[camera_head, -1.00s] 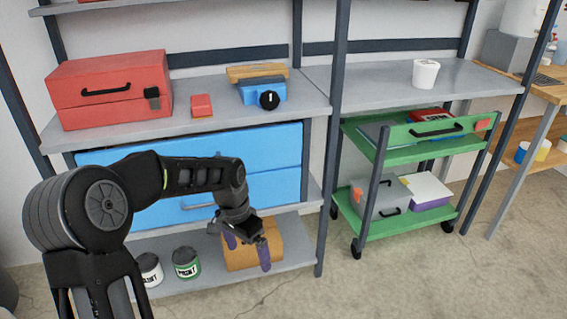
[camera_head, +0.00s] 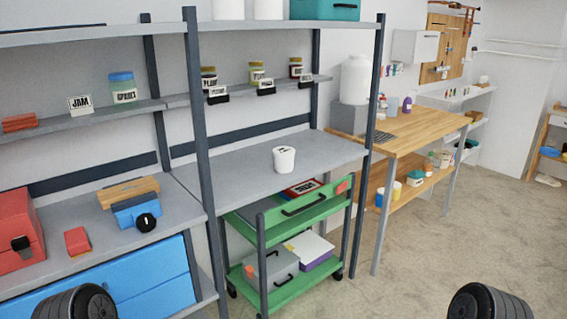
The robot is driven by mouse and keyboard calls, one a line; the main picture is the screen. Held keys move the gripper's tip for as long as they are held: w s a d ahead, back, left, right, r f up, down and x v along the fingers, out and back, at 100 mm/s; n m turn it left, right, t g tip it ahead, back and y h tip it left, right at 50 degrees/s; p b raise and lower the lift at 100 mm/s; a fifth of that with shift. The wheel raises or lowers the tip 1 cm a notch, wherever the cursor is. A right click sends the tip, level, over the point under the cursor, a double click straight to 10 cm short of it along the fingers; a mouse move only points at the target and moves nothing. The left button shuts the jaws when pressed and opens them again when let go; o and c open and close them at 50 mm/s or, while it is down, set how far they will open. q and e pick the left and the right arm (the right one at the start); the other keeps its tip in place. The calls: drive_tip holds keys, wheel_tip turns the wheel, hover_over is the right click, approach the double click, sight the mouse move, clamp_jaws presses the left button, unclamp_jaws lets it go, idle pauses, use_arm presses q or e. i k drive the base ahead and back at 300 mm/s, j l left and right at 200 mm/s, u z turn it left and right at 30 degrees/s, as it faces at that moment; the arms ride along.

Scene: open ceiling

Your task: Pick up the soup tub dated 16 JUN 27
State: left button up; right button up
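A white tub (camera_head: 284,159) with a lid stands upright and alone on the grey shelf (camera_head: 240,185) of the right rack bay. A small dark mark shows on it, too small to read as a date. No other tub of this kind shows clearly on that shelf. Only dark rounded parts of my two arms show at the bottom left and bottom right edges. Neither gripper is in view.
A green cart (camera_head: 300,215) stands under the shelf. Dark rack posts (camera_head: 205,150) flank the shelf. Labelled jars (camera_head: 257,75) line the narrow upper shelf. A wooden workbench (camera_head: 425,128) stands right; the floor (camera_head: 450,240) before it is clear.

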sight(284, 156)
drive_tip(key=i+l+z, duration=0.1)
drive_tip(key=i+l, duration=0.25)
drive_tip(key=i+l+z, duration=0.1)
drive_tip(key=i+l, duration=0.2)
drive_tip(key=i, duration=0.2)
drive_tip(key=i+l, duration=0.3)
drive_tip(key=i, duration=0.2)
drive_tip(key=i+l+z, duration=0.15)
drive_tip(key=i, duration=0.3)
drive_tip(key=i+l+z, duration=0.1)
drive_tip(key=i+l, duration=0.25)
drive_tip(key=i+l+z, duration=0.1)
drive_tip(key=i, duration=0.45)
